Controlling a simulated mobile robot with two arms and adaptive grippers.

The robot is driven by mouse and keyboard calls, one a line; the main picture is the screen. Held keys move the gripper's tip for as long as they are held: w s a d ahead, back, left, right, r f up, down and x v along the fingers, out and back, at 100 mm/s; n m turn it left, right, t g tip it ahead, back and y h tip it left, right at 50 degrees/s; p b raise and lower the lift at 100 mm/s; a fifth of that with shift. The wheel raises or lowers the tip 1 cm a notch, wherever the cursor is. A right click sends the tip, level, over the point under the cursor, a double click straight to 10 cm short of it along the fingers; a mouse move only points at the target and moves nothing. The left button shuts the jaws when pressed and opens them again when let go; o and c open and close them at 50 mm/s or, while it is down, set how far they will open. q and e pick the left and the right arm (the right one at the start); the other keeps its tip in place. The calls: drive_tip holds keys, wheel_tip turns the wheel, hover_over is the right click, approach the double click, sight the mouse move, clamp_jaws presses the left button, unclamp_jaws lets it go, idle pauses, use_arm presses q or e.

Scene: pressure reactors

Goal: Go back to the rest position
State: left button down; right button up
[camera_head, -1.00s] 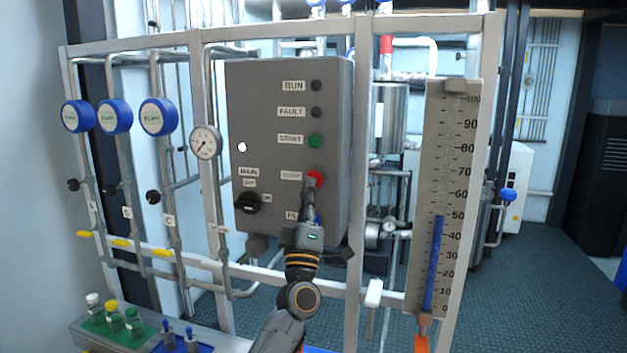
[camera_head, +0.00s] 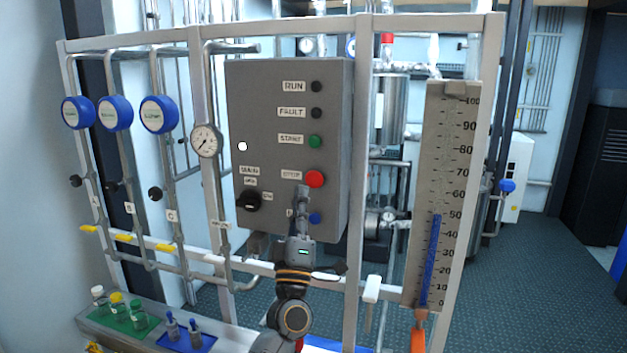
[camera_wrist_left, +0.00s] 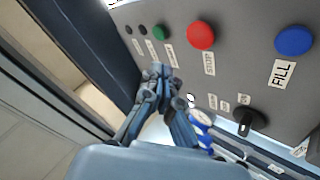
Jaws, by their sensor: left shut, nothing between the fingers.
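My left gripper (camera_head: 302,192) is shut and empty. In the head view it points up in front of the lower part of the grey control panel (camera_head: 265,100), its tips below and left of the red STOP button (camera_head: 315,179). The blue button (camera_head: 314,218) is just right of the gripper. In the left wrist view the closed fingers (camera_wrist_left: 160,75) appear apart from the panel, with the red button (camera_wrist_left: 201,35), the blue FILL button (camera_wrist_left: 293,41) and the black MAIN knob (camera_wrist_left: 245,122) beyond. My right gripper is not in view.
A metal frame (camera_head: 362,130) with pipes and blue round gauges (camera_head: 158,115) surrounds the panel. A level scale (camera_head: 445,190) stands at right. A tray of bottles (camera_head: 125,340) is at lower left. Open floor (camera_head: 520,290) lies at right.

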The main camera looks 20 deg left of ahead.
use_arm(q)
wheel_tip(320, 180, down, 41)
drive_tip(key=d+m+g+h, duration=0.3)
drive_tip(key=m+g+h, duration=0.3)
drive_tip(key=m+g, duration=0.35)
drive_tip(key=s+f+m+g, duration=0.1)
drive_tip(key=s+f+g, duration=0.1)
drive_tip(key=s+f, duration=0.45)
drive_tip(key=s+f+m+g, duration=0.1)
drive_tip(key=s+f+g, duration=0.15)
drive_tip(key=f, duration=0.75)
drive_tip(key=s+a+f+m+g, duration=0.3)
drive_tip(key=s+f+g, duration=0.2)
drive_tip(key=s+f, duration=1.4)
drive_tip(key=s+a+f+g, duration=0.1)
drive_tip(key=s+f+g, duration=0.1)
drive_tip(key=s, duration=0.8)
drive_tip(key=s+a+f+m+g+y, duration=0.1)
drive_tip(key=s+f+g, duration=0.1)
drive_tip(key=s, duration=0.8)
drive_tip(key=s+a+f+m+g, duration=0.1)
drive_tip(key=s+f, duration=0.3)
drive_tip(key=s, duration=0.6)
drive_tip(key=shift+s+a+f+g, duration=0.15)
drive_tip(key=shift+s+a+g, duration=0.2)
drive_tip(key=shift+g, duration=0.45)
drive_tip(key=c, duration=2)
unclamp_jaws()
drive_tip(key=shift+w, duration=0.15)
drive_tip(key=shift+c, duration=0.2)
